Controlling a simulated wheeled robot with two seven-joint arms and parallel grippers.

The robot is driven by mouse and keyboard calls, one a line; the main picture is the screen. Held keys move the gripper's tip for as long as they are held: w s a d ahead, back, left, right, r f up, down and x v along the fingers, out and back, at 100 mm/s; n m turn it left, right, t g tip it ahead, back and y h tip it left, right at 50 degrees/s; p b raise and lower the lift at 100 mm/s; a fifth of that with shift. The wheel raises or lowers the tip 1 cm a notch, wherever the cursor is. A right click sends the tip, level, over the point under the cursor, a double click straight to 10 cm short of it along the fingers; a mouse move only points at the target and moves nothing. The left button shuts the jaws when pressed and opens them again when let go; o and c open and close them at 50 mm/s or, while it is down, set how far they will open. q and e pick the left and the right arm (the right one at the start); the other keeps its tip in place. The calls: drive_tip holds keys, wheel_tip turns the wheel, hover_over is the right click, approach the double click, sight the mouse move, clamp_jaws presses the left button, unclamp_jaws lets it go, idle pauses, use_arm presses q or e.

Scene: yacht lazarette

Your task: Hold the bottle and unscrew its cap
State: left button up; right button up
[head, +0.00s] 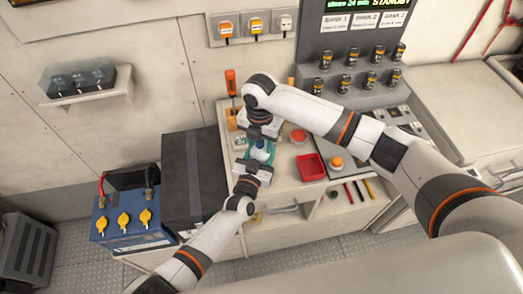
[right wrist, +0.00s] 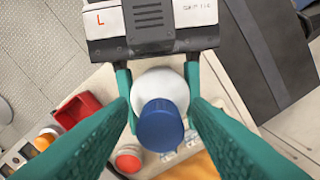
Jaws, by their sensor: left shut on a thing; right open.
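The bottle (right wrist: 158,84) is white with a blue cap (right wrist: 160,122) that faces my right wrist camera. In the head view the bottle (head: 259,152) is small and partly hidden between my two grippers. My left gripper (head: 254,163) is shut on the bottle's body from the near side; its housing marked L shows at the top of the right wrist view. My right gripper (right wrist: 160,128) is open, with one teal finger on each side of the cap and visible gaps between. Whether the fingertips reach past the cap is hard to tell.
The bottle is over a pale counter (head: 285,175). A red tray (head: 311,167), a red round object (head: 298,135) and an orange button (head: 336,162) are to the right. A dark box (head: 193,180) and a blue battery (head: 130,222) stand left. A screwdriver (head: 231,83) stands behind.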

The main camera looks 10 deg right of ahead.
drive_tip(key=shift+c, duration=0.6)
drive_tip(key=c, duration=0.6)
drive_tip(key=o, duration=0.9)
drive_tip(key=shift+r, duration=4.05)
use_arm(q)
drive_tip(key=o, duration=1.3)
drive_tip(key=v, duration=1.2)
